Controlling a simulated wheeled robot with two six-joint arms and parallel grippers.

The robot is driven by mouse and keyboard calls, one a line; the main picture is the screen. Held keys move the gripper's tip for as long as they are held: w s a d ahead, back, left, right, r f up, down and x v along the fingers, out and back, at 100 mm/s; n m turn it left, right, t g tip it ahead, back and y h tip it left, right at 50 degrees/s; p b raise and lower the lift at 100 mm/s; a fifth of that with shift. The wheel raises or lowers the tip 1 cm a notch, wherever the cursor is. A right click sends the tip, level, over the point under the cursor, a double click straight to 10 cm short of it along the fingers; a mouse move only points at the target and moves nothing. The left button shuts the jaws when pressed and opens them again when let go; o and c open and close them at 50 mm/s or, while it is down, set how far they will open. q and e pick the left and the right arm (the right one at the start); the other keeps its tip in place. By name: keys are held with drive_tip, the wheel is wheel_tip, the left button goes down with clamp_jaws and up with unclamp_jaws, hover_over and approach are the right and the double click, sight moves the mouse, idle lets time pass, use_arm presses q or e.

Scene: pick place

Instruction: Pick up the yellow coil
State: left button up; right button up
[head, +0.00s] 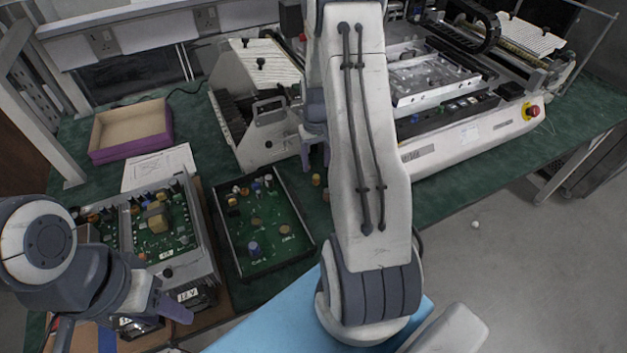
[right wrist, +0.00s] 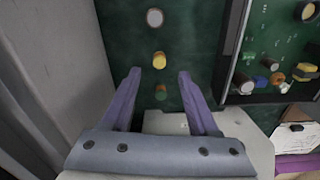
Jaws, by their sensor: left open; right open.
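The yellow coil (right wrist: 159,60) lies on the green table in the right wrist view, just beyond the fingertips and roughly centred between them. In the head view a small yellowish part (head: 326,195), apparently this coil, shows at the edge of my right arm, which partly covers it. A duller brownish-yellow part (right wrist: 161,92) lies between the finger lines and also shows in the head view (head: 316,179). My right gripper (right wrist: 160,72) is open and empty above the table; its purple fingers show in the head view (head: 316,158). My left gripper (head: 172,308) is open at the lower left.
A black tray with a green circuit board (head: 266,250) lies left of the coil. A grey metal unit (head: 265,138) stands close behind. A silvery round part (right wrist: 154,17) lies past the coil. A purple box (head: 130,148) and a larger board case (head: 205,235) are at left.

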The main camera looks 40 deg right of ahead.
sight(316, 176)
wheel_tip(316, 176, down, 5)
drive_tip(key=shift+f+p, duration=0.15)
drive_tip(key=shift+p, duration=0.3)
clamp_jaws()
